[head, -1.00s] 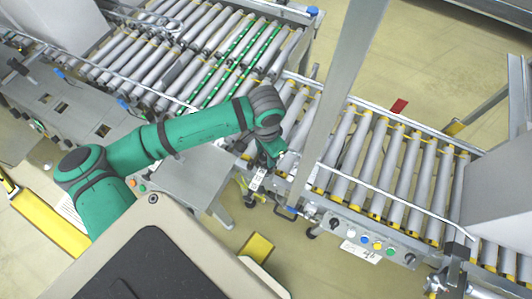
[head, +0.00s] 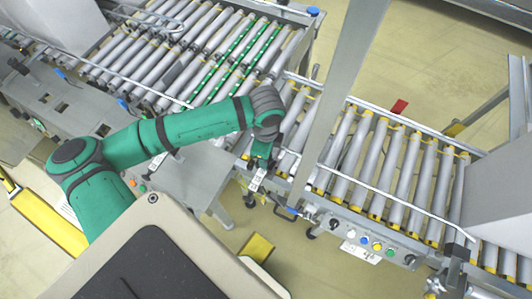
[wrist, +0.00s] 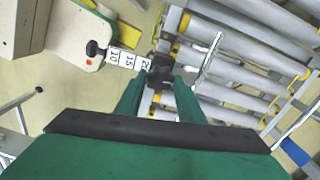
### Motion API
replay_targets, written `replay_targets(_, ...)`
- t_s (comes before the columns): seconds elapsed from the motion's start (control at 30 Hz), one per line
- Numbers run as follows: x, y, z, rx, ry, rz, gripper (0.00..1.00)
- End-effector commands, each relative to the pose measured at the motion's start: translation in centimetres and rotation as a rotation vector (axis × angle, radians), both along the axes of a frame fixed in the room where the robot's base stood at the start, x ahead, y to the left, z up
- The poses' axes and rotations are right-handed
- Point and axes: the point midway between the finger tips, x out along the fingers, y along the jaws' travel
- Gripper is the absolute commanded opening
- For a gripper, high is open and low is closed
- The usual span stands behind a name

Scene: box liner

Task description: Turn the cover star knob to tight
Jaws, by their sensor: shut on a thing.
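The dark star knob (wrist: 161,68) shows in the wrist view at the end of a white scale strip (wrist: 129,60) marked 10, 15 and 20. My gripper (wrist: 160,82) has its two green fingers on either side of the knob and is shut on it. In the head view my gripper (head: 261,158) points down at the conveyor's near edge, just above the scale strip (head: 257,181). The knob itself is hidden there by my gripper. I cannot read from the frames how tight the knob is.
A second black knob (wrist: 95,48) sits at the strip's other end. Roller conveyors (head: 385,165) lie to the right, with a rail and a button panel (head: 370,243) along the near side. A grey upright post (head: 338,90) stands just right of my gripper.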

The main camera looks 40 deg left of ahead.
Motion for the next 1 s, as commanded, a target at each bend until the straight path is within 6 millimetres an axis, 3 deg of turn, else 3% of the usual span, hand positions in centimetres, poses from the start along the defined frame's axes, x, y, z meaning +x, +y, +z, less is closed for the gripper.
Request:
replay_targets(0.4,0.26,0.02,0.06,0.003,-0.005,-0.168,0.12)
replay_targets(0.9,0.18,0.12,0.05,0.001,-0.007,-0.182,0.12)
replay_targets(0.93,0.16,0.13,0.05,0.001,-0.006,-0.182,0.37)
replay_targets(1.0,0.13,0.14,0.04,0.001,-0.006,-0.181,0.53)
